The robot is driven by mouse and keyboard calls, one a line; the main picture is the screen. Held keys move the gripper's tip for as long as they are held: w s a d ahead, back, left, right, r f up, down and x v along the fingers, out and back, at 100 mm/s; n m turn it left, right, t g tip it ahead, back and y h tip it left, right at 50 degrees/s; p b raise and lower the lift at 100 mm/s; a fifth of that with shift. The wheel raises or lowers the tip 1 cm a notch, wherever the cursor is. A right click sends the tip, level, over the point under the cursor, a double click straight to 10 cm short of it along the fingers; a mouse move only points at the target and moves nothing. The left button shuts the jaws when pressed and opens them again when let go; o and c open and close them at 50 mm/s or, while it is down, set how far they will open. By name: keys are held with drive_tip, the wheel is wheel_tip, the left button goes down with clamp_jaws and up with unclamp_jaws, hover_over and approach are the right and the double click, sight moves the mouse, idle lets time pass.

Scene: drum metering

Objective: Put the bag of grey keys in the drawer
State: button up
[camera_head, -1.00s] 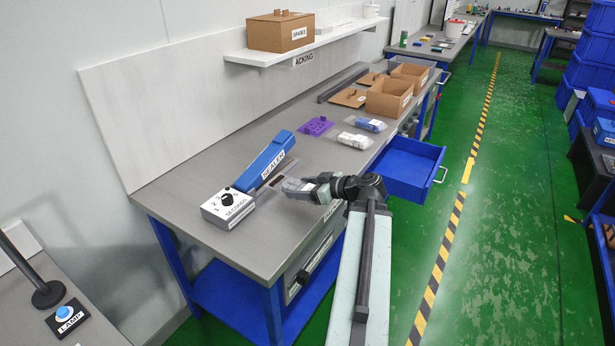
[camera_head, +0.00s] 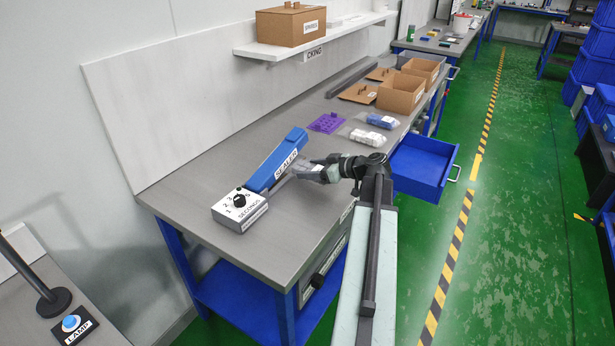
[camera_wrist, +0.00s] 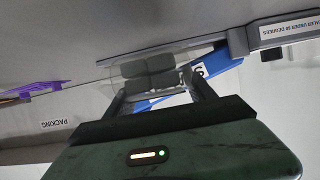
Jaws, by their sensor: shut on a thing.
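The bag of grey keys (camera_head: 306,171) is held at the tip of my gripper (camera_head: 322,172), just right of the blue sealer arm. In the wrist view, my gripper (camera_wrist: 155,90) has its fingers on either side of the grey keys (camera_wrist: 148,72), with clear film around them. The keys appear to be above the bench; the exact gap is unclear. The blue drawer (camera_head: 418,168) is pulled open at the bench's right side, to the right of my gripper. Its visible floor looks empty.
The sealer (camera_head: 240,207) stands on the grey bench, left of the bag. A bag of white keys (camera_head: 367,137), a bag of blue keys (camera_head: 382,121) and a purple tray (camera_head: 326,123) lie farther back, before open cardboard boxes (camera_head: 401,93).

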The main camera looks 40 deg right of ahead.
drive_tip(key=f+b, duration=0.1)
drive_tip(key=f, duration=0.1)
drive_tip(key=f+b, duration=0.1)
drive_tip(key=b, duration=0.1)
drive_tip(key=shift+w+d+f, duration=0.15)
drive_tip(key=shift+d+f, duration=0.25)
drive_tip(key=shift+a+f+b, duration=0.1)
drive_tip(key=shift+f+b, duration=0.05)
drive_tip(key=shift+b, duration=0.35)
drive_tip(key=shift+w+a, duration=0.2)
drive_tip(key=o, duration=1.6)
drive_tip(key=shift+s, duration=0.1)
